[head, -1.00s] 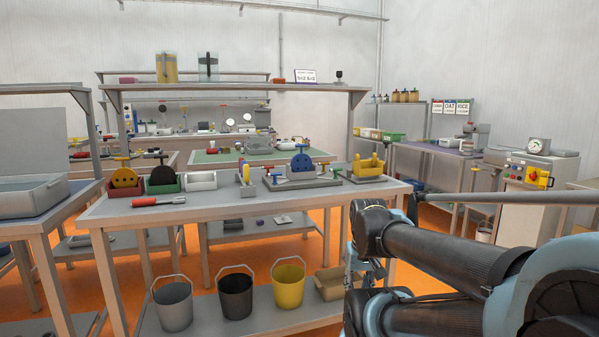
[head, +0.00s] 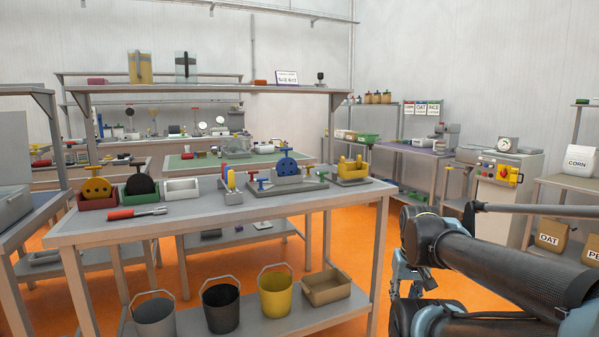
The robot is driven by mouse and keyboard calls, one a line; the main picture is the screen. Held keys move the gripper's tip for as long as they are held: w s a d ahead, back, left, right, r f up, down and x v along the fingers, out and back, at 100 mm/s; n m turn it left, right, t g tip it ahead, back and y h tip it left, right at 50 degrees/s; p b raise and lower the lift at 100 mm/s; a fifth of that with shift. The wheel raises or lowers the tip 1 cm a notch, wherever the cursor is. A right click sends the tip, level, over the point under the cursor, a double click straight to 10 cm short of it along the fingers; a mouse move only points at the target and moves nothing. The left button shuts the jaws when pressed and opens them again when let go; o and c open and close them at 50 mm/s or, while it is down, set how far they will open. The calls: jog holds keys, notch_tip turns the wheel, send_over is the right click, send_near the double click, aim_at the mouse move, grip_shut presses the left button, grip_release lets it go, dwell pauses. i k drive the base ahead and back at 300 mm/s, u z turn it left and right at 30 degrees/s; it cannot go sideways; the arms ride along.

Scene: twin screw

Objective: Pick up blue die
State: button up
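The blue die (head: 288,164) is a round disc with holes, standing upright in a grey fixture (head: 287,183) on the near workbench (head: 215,223). My gripper (head: 414,281) seems to be at the end of the folded dark arm at the lower right, right of the bench and well away from the die. It is partly hidden and its fingers cannot be made out.
A yellow disc (head: 96,187) sits in a red bin and a black disc (head: 140,184) in a green bin. A white bin (head: 181,189) and a red-handled tool (head: 136,212) are nearby. Buckets stand on the lower shelf. Orange floor (head: 365,240) is open right of the bench.

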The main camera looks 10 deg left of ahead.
aim_at(286, 166)
jog(key=i, duration=1)
